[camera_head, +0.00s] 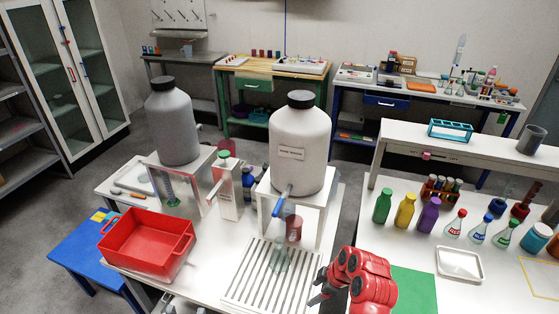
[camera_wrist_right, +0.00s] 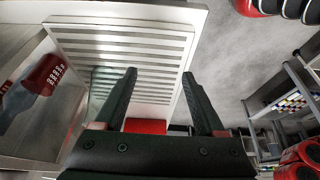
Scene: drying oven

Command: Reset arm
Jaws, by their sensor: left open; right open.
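My right gripper (camera_head: 318,287) reaches in from the bottom right of the head view, at the right edge of the slatted drain tray (camera_head: 247,285). In the right wrist view the two dark fingers of this gripper (camera_wrist_right: 159,75) stand apart with nothing held between them. The slatted tray (camera_wrist_right: 125,38) lies beyond the fingers there. A see-through greenish vessel (camera_head: 280,258) stands on the tray, left of the gripper and apart from it. My left gripper is not in view.
A white jug (camera_head: 300,150) with a blue-handled tap stands on a white stand behind the tray. A red bin (camera_head: 148,245) is at the left. A green mat (camera_head: 412,291) and several coloured bottles (camera_head: 405,210) are on the right table.

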